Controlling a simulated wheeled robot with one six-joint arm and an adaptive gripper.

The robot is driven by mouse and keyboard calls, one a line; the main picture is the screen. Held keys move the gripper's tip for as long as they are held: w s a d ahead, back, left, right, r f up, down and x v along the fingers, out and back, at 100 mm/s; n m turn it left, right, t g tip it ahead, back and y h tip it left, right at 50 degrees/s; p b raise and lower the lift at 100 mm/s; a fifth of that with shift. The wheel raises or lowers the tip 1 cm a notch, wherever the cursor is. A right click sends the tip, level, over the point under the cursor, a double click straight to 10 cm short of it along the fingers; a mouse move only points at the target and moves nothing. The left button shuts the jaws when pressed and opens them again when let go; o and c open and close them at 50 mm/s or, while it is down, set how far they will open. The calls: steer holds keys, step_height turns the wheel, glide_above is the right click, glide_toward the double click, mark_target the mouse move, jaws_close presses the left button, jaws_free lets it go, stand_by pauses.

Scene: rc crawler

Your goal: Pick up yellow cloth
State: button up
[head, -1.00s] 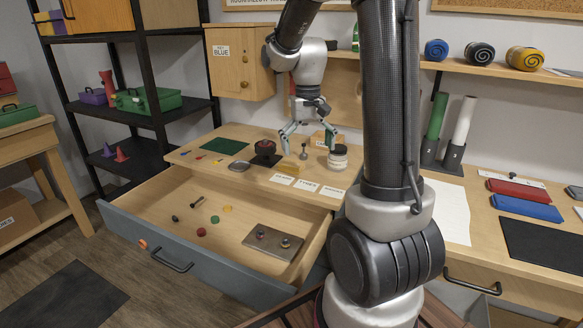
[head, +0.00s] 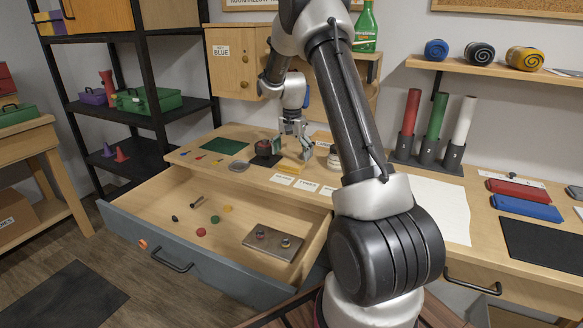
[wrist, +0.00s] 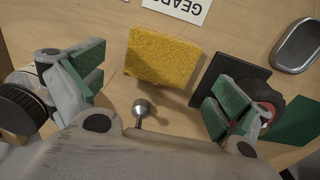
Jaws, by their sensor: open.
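The yellow cloth (wrist: 163,57) is a small, rough-textured square block on the wooden desk top. It lies centred between my open fingers in the wrist view, a little beyond the fingertips. In the head view the cloth (head: 290,166) shows just behind the desk's front edge, under my gripper. My gripper (head: 293,143) points down above the desk; in the wrist view its green-padded fingers (wrist: 152,85) are wide apart and hold nothing. A small metal ball-headed post (wrist: 141,106) stands between the fingers, nearer the palm than the cloth.
A black square mat (wrist: 236,72) with a dark red-and-black round object (wrist: 268,110) lies beside the right finger. A metal dish (wrist: 298,46) is further right. White labels (head: 283,180) lie in front of the cloth. The open drawer (head: 150,190) juts out below, holding small parts.

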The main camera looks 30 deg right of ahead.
mark_target(292, 162)
step_height(292, 162, down, 3)
steer(key=shift+s+f, duration=0.1)
steer(key=c, duration=1)
